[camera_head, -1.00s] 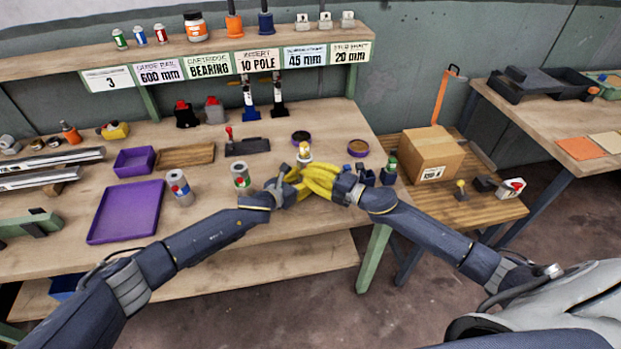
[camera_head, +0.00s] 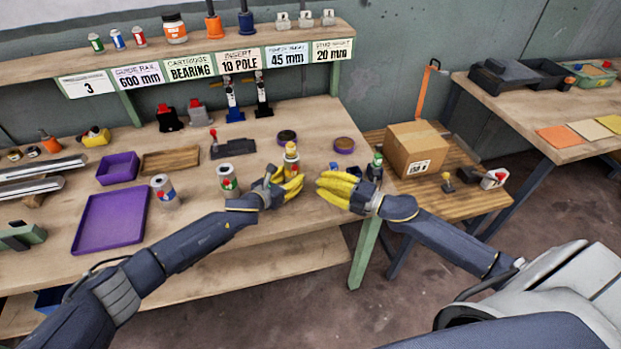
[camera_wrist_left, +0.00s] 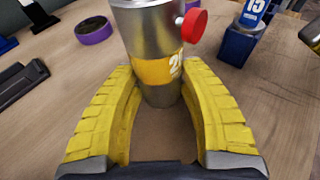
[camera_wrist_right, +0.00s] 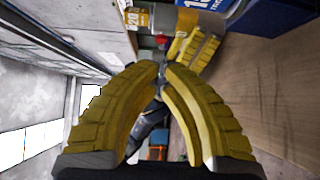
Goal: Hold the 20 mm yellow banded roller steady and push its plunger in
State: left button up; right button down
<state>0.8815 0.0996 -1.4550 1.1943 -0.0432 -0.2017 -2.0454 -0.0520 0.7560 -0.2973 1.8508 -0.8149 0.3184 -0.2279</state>
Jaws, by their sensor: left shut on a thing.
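The yellow banded roller (camera_head: 291,158) stands upright near the bench's front edge. In the left wrist view the roller (camera_wrist_left: 160,70) is a silver cylinder with a yellow band and a partly visible number. Its red plunger (camera_wrist_left: 195,25) sticks out from the side on a short pin, with a gap to the body. My left gripper (camera_head: 291,184) is shut around the roller's lower part. My right gripper (camera_head: 322,190) is to the right, apart from the roller. In the right wrist view its fingertips (camera_wrist_right: 163,66) nearly meet, with nothing between them; the roller (camera_wrist_right: 137,18) lies beyond.
A blue-banded roller marked 15 (camera_wrist_left: 255,10) sits in a blue holder (camera_wrist_left: 236,46) beside the held roller. Green-banded (camera_head: 375,165) and silver cans (camera_head: 228,180) stand near. A purple tray (camera_head: 110,220) lies left. A cardboard box (camera_head: 415,148) stands on the lower right table.

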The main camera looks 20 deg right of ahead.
jog(key=shift+v, duration=1.55)
pick_arm(q)
jog(key=o, duration=0.9)
jog(key=shift+o, duration=0.2)
